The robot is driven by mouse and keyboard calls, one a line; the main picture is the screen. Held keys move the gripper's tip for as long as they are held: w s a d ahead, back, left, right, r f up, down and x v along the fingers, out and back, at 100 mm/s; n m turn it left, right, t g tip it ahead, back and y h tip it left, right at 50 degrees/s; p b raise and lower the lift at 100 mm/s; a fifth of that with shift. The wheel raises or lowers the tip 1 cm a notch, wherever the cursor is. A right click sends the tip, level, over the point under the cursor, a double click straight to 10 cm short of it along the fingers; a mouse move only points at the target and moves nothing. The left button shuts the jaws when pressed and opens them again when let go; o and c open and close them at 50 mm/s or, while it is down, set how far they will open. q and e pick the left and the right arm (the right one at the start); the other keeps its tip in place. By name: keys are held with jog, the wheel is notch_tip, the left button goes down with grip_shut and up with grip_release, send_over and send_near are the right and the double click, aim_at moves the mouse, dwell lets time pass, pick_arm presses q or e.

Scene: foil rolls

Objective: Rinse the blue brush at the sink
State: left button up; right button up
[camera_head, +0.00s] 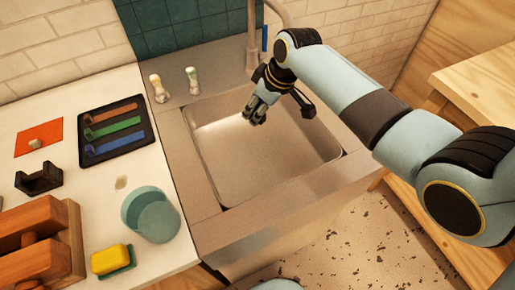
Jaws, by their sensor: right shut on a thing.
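My right gripper (254,114) reaches in from the right and points down over the sink basin (270,165). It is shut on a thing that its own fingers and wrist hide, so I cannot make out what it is. A narrow blue piece (265,38) stands upright beside the faucet (251,48), just above my wrist in the picture. I cannot tell whether it is part of a brush or joined to the held thing. A black tray (138,143) on the left counter shows red, green and blue (108,145) brush-like shapes. My left gripper is out of view.
Two small bottles (159,89) (193,80) stand behind the sink's left corner. The left counter holds an orange square (39,138), a black holder (39,180), a teal cup (151,214), a yellow sponge (110,259) and a wooden rack (73,235). The basin floor looks clear.

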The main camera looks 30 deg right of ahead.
jog(key=shift+r, duration=0.15)
dwell(0.4)
jog(key=shift+r, duration=1.9)
jog(key=shift+f, duration=0.1)
